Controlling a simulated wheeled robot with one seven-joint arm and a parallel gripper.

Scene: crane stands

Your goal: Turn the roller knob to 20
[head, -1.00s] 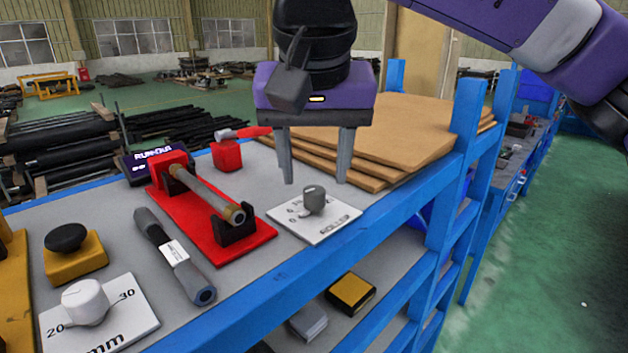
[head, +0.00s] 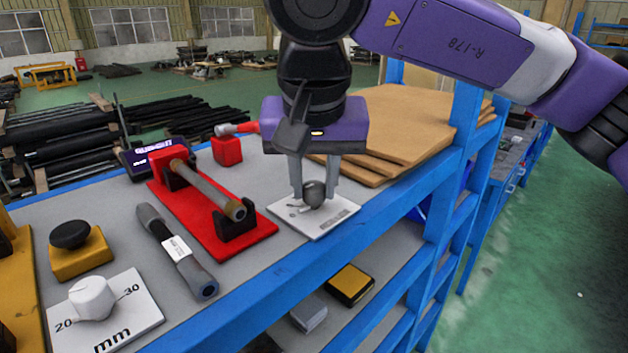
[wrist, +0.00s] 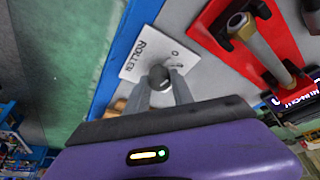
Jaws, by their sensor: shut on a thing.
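The roller knob (head: 314,193) is a dark grey knob on a white plate (head: 332,223) near the front edge of the blue-framed bench. In the wrist view the knob (wrist: 159,76) sits on the plate (wrist: 137,55) lettered ROLLER. My gripper (head: 313,196) points down over the plate, its two grey fingers shut on the knob from either side. In the wrist view my gripper (wrist: 162,82) has a finger at each side of the knob. The fingers cover part of the plate's scale, and I cannot read the knob's setting.
A red stand (head: 222,227) holding a metal tube is left of the plate. A grey tool (head: 177,250), a black button on a yellow box (head: 75,250) and a white mm knob (head: 92,298) are farther left. Brown boards (head: 405,125) lie behind. A lower shelf holds boxes.

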